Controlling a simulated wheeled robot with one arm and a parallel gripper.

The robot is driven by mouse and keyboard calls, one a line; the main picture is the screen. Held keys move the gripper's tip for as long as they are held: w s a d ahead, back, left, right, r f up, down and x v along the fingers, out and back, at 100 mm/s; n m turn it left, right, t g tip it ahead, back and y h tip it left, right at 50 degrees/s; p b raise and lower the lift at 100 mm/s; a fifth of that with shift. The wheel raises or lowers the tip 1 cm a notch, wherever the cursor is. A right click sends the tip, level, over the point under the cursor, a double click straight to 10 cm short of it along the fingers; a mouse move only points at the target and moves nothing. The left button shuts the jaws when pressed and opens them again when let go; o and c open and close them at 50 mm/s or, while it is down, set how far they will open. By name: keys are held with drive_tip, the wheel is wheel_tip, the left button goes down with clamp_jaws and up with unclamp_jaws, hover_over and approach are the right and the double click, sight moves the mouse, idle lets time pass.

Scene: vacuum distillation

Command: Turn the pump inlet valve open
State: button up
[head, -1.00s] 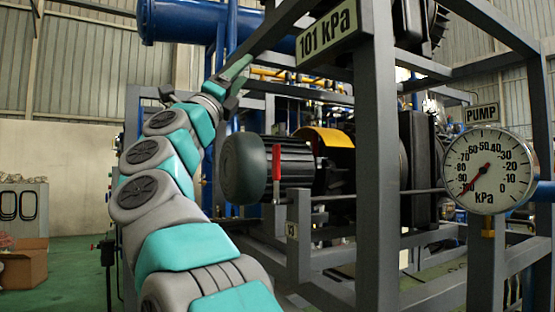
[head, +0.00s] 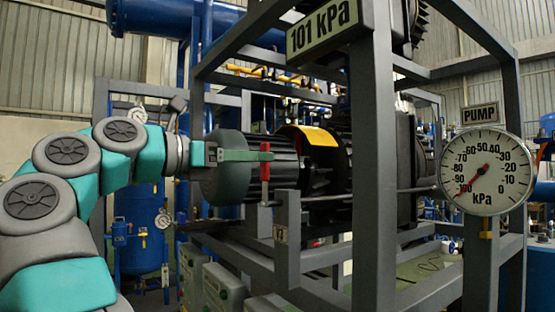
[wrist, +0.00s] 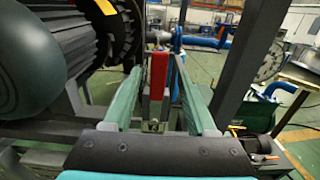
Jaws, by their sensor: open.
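A red valve handle (head: 265,162) stands upright on a grey post in front of the pump motor, with a small tag on the post below it. My gripper (head: 268,156) reaches in from the left at the height of the handle's upper part. In the wrist view the red handle (wrist: 158,76) stands between the tips of my two open green fingers (wrist: 156,95), with a visible gap to each side. The pump gauge (head: 486,171), under a PUMP sign, has its needle pointing near 100 kPa. Contact between fingers and handle cannot be made out.
The dark motor with its rounded grey end (head: 226,168) lies close behind my gripper. A grey frame upright (head: 374,150) carrying a "101 kPa" sign (head: 324,25) stands to the right. Blue tanks and pipes are behind.

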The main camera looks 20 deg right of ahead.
drive_tip(key=shift+x, duration=3.1)
drive_tip(key=shift+w+f, duration=0.1)
clamp_jaws()
